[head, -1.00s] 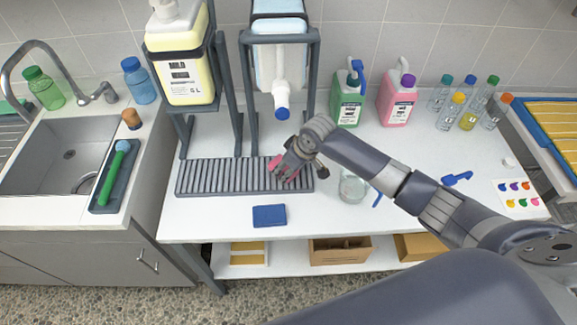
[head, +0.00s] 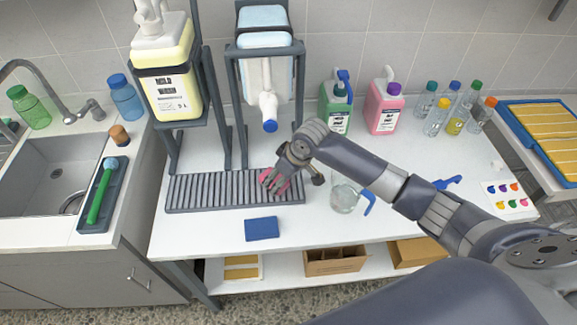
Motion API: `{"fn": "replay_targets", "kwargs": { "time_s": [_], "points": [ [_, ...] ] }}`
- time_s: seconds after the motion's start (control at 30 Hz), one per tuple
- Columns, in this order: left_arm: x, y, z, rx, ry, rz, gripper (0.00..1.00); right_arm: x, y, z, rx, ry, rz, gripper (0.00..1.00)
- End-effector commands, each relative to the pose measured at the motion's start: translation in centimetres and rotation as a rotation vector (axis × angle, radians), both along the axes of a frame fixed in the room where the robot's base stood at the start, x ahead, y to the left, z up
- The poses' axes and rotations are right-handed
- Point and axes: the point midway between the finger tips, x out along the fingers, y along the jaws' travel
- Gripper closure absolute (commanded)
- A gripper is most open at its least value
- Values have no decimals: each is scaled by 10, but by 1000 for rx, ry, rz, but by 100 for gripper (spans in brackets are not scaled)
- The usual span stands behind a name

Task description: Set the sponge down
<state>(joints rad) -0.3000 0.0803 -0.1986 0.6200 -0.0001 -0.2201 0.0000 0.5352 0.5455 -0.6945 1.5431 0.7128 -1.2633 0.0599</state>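My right gripper (head: 277,180) reaches in from the right and is low over the front right part of the grey slatted grate (head: 215,190). Pinkish-red patches show at its fingers; I cannot tell whether they are finger pads or a held sponge, nor whether the fingers are shut. A flat blue rectangular block (head: 262,228), which looks like a sponge or pad, lies on the white table in front of the grate, apart from the gripper. My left gripper is not in view.
A clear jug with a blue handle (head: 345,198) stands right of the gripper. Behind the grate are a yellow wash container (head: 172,90) and a white dispenser (head: 266,75) on stands. Several bottles stand at the back right.

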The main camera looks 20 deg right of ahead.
Motion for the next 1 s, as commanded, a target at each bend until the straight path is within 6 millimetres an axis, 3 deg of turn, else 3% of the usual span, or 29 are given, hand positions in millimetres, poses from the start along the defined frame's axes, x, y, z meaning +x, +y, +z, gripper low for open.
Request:
{"fn": "replay_targets", "kwargs": {
  "time_s": [0.3,0.5,1.0],
  "points": [
    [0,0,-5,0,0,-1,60,-20,-12,57,-1,-3,1,32],
    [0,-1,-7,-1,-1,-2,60,-29,-16,79,0,0,1,32],
    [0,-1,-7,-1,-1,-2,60,-31,-17,84,0,1,0,32]
  ]
}}
